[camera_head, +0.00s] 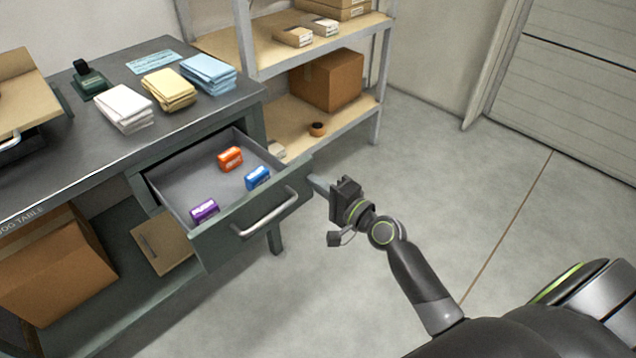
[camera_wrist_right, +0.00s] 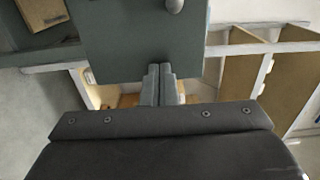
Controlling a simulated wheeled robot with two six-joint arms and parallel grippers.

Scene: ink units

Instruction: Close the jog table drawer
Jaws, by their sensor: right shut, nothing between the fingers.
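The jog table (camera_head: 55,190) is dark grey-green and stands at the left in the head view. Its drawer (camera_head: 245,235) is pulled out, with orange (camera_head: 230,159), blue (camera_head: 257,178) and purple (camera_head: 205,210) ink units inside. The drawer has a light bar handle (camera_head: 268,214) on its front. My right gripper (camera_head: 318,184) is shut and empty, close to the right end of the drawer front. In the right wrist view its fingers (camera_wrist_right: 158,84) overlap the lower edge of the drawer front (camera_wrist_right: 140,40); I cannot tell if they touch. My left gripper is not in view.
White (camera_head: 122,108), yellow (camera_head: 168,90) and blue (camera_head: 208,74) paper stacks lie on the tabletop. A shelf (camera_head: 280,70) with boxes stands behind the table. A cardboard box (camera_head: 50,265) sits below the tabletop. The floor (camera_head: 450,150) at the right is clear.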

